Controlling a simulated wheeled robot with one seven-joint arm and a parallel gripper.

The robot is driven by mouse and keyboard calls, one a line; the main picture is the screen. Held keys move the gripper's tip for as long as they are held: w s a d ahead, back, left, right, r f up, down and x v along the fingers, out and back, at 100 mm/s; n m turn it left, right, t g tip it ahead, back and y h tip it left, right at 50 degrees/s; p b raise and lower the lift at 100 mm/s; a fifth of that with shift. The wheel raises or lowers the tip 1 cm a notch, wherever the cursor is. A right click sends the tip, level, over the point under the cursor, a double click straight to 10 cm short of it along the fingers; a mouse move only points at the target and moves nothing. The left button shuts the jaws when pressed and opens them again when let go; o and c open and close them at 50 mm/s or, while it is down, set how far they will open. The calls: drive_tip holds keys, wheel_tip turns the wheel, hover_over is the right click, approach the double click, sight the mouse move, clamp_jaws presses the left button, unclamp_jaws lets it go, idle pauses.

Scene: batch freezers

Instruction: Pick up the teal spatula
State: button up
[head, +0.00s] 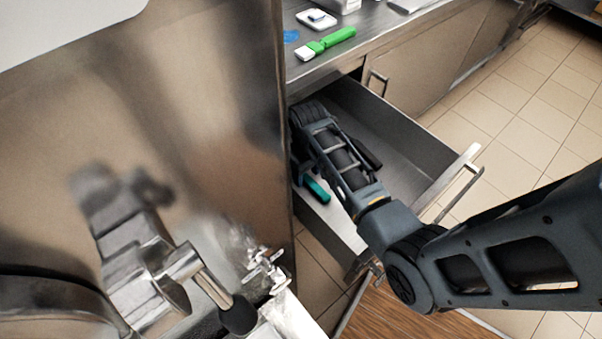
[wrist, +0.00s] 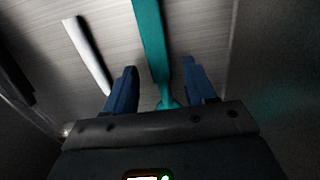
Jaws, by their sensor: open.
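The teal spatula (head: 317,189) lies in an open drawer, partly hidden behind my arm in the head view. In the wrist view the teal spatula (wrist: 150,45) runs from the top edge down between my fingers. My gripper (wrist: 158,85) is open, with one blue finger on each side of the teal strip. I cannot tell whether either finger touches it. In the head view my gripper's fingertips are hidden inside the drawer.
The open drawer (head: 410,145) has metal walls around my arm. In the wrist view a white-tipped utensil (wrist: 88,55) lies to the left. On the counter (head: 375,22) above is a green-handled brush (head: 337,37). A large steel machine (head: 150,120) stands close on the left.

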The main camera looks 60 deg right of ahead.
drive_tip(key=shift+f, duration=0.55)
clamp_jaws()
